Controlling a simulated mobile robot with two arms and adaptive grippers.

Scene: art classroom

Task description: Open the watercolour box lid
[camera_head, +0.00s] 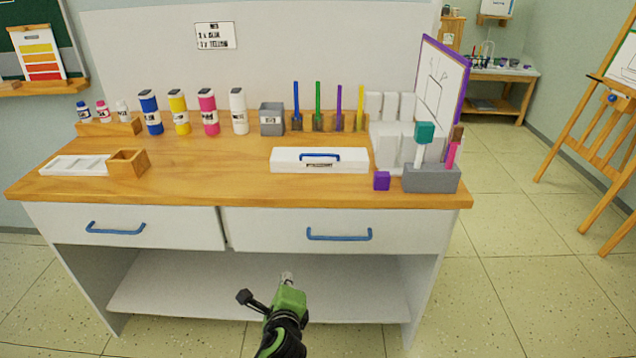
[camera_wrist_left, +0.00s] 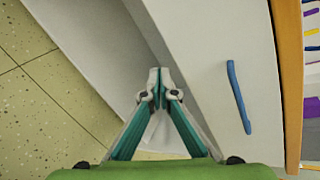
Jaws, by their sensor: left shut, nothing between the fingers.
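The watercolour box (camera_head: 319,161) is a long white box with a blue handle (camera_head: 320,156) and a dark label on its front. It lies near the front edge of the wooden table top, right of centre, and its lid looks closed. My left gripper (camera_head: 287,278) is below the table top, in front of the cabinet's open lower shelf and well away from the box. In the left wrist view its fingertips (camera_wrist_left: 158,72) meet, shut and empty. My right gripper is in neither view.
Two drawers with blue handles (camera_head: 338,234) sit under the table top (camera_head: 200,180). A purple cube (camera_head: 381,180) and a grey holder (camera_head: 431,178) stand right of the box. Paint bottles (camera_head: 151,112) and brushes stand behind.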

